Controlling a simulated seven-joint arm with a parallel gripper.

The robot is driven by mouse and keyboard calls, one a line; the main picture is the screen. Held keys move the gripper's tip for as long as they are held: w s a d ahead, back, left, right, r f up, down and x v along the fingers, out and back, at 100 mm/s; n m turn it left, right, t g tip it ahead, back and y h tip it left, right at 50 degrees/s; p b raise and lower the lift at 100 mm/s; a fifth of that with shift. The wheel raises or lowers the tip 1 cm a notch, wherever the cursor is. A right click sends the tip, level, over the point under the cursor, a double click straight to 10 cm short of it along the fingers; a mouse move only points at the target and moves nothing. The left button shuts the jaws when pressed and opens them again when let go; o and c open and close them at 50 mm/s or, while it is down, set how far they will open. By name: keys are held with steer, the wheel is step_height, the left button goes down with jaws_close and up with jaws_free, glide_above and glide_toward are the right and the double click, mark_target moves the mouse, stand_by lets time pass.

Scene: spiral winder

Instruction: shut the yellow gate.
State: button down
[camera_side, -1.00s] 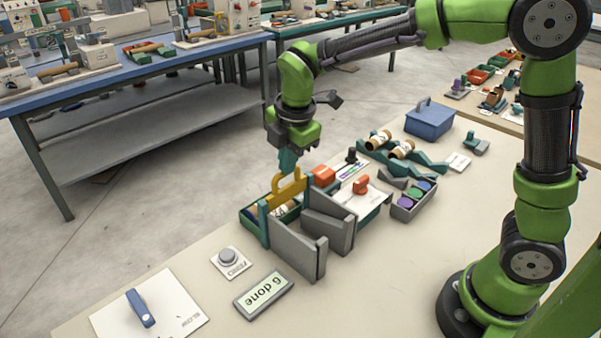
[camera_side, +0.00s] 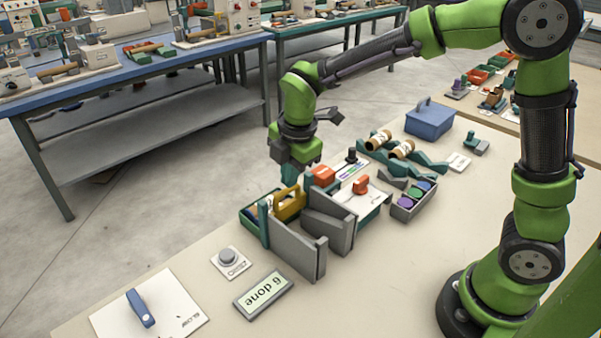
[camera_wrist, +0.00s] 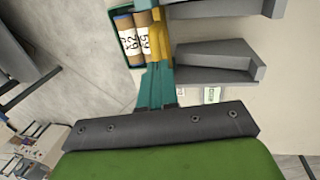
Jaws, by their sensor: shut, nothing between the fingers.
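The yellow gate (camera_side: 291,206) sits low between grey walls at the right side of a green tray (camera_side: 252,225). In the wrist view the gate (camera_wrist: 160,52) shows as a yellow strip beside two labelled rolls (camera_wrist: 138,42) in the tray. My gripper (camera_side: 291,180) points down over the gate, its teal fingers shut and empty. In the wrist view the fingertips (camera_wrist: 157,72) are close to the gate's near end; I cannot tell whether they touch it. The fingers and frame hide part of the gate.
Grey angled walls (camera_side: 297,252) stand in front of the gate. The winder with its orange knob (camera_side: 361,185) is to the right, with a bin of coloured discs (camera_side: 412,200). A grey button (camera_side: 228,256) and a "6 done" display (camera_side: 264,295) lie in front.

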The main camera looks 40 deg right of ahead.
step_height(320, 180, up, 12)
steer(key=s, duration=0.2)
steer(key=s+d+f+m+t+y, duration=0.1)
steer(key=s+d+m+t, duration=0.1)
steer(key=s+m, duration=0.5)
steer(key=s+d+f+m+t+y, duration=0.1)
steer(key=s+d+m+t, duration=0.2)
steer(key=s+m, duration=0.5)
steer(key=d+m, duration=0.1)
steer(key=m, duration=0.6)
steer(key=shift+s+d+f, duration=0.15)
steer(key=shift+s+d, duration=0.05)
